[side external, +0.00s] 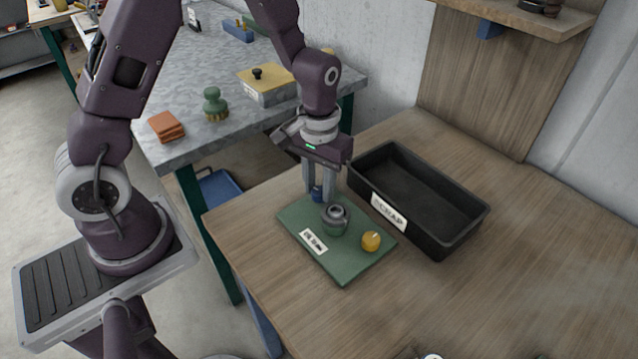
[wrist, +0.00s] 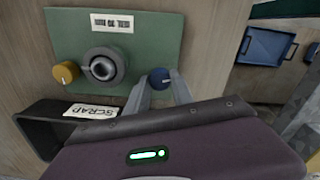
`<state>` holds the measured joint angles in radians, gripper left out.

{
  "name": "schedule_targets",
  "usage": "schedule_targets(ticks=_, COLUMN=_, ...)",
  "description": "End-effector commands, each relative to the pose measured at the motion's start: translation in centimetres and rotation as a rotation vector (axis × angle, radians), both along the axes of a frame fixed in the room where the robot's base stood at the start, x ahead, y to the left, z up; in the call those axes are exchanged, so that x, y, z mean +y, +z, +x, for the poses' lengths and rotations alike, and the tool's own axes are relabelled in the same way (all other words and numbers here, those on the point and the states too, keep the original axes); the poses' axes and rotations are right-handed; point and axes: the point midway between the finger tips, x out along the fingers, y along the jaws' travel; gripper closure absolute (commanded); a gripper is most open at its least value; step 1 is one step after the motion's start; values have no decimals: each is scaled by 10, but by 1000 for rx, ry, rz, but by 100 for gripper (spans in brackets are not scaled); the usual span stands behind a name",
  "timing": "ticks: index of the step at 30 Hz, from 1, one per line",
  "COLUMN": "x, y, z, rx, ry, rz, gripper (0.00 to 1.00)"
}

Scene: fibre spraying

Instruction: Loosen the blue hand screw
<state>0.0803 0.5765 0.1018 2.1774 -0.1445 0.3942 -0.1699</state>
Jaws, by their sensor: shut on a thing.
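The blue hand screw (side external: 317,193) stands at the back left of a green plate (side external: 297,215) on the wooden bench. In the wrist view the blue hand screw (wrist: 159,78) shows as a round knob between my fingertips. My gripper (side external: 319,190) points down over it and is shut on it; in the wrist view my gripper (wrist: 160,86) has one finger on each side of the knob. The fingers hide part of the screw in the side view. A grey-green round fitting (side external: 336,221) with a dark opening sits mid-plate, and a yellow knob (side external: 371,240) sits at the plate's right.
A black bin (side external: 455,240) labelled SCRAP stands just behind and right of the plate. A grey table (side external: 190,150) at the back left holds a brush (side external: 214,103), orange blocks (side external: 166,127) and a yellow-lidded box (side external: 268,85).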

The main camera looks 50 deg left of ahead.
Motion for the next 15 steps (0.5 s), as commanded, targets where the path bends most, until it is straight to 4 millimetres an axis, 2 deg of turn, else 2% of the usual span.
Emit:
schedule_targets(ticks=6, x=0, y=1, z=1, rx=-3, ry=126, rz=0, gripper=100)
schedule_targets(ticks=15, x=0, y=1, z=1, rx=-3, ry=216, rz=0, gripper=100)
